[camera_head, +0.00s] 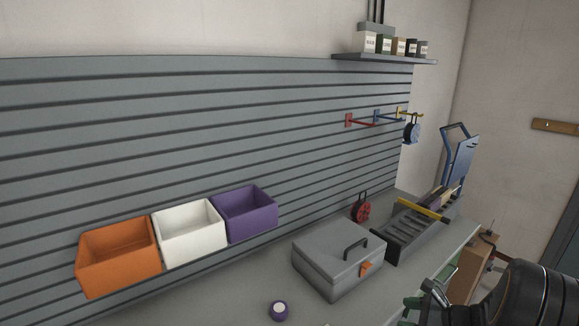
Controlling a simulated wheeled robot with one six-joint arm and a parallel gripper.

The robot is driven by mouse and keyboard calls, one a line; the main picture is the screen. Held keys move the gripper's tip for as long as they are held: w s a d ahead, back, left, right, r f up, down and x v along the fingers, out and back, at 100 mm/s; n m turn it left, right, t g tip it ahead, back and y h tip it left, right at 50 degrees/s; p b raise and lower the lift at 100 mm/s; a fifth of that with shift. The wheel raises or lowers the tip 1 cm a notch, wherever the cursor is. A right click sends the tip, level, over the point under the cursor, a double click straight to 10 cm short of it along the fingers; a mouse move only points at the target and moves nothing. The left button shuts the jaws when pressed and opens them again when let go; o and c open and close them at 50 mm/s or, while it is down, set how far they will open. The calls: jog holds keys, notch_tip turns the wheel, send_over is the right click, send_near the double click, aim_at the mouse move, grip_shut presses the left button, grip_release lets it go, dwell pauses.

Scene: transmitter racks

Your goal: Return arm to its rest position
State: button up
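Part of my arm, a thick black rounded link, shows at the lower right corner. Green and dark parts at its left end look like my gripper (430,292), low over the front right of the grey bench (235,285). The frame's bottom edge cuts it off, so I cannot tell whether its fingers are apart or hold anything. The grey toolbox (340,262) with an orange latch stands to its left on the bench.
Orange (120,262), white (190,235) and purple (247,215) bins hang on the slatted wall. A red reel (361,209) and a slotted grey rack (412,228) stand behind the toolbox. A blue reel (412,131) hangs from wall hooks.

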jog(key=s+a+r+n+g+h, duration=0.2)
jog(key=s+a+r+n+h, duration=0.2)
jog(key=n, duration=0.7)
jog(key=s+a+r+n+g+h, duration=0.1)
jog(key=s+a+r+n+h, duration=0.3)
jog(key=s+a+r+n, duration=0.4)
jog(key=a+n, duration=0.3)
jog(key=n, duration=0.1)
jog(key=shift+a+g, duration=0.3)
jog(key=shift+g, duration=0.1)
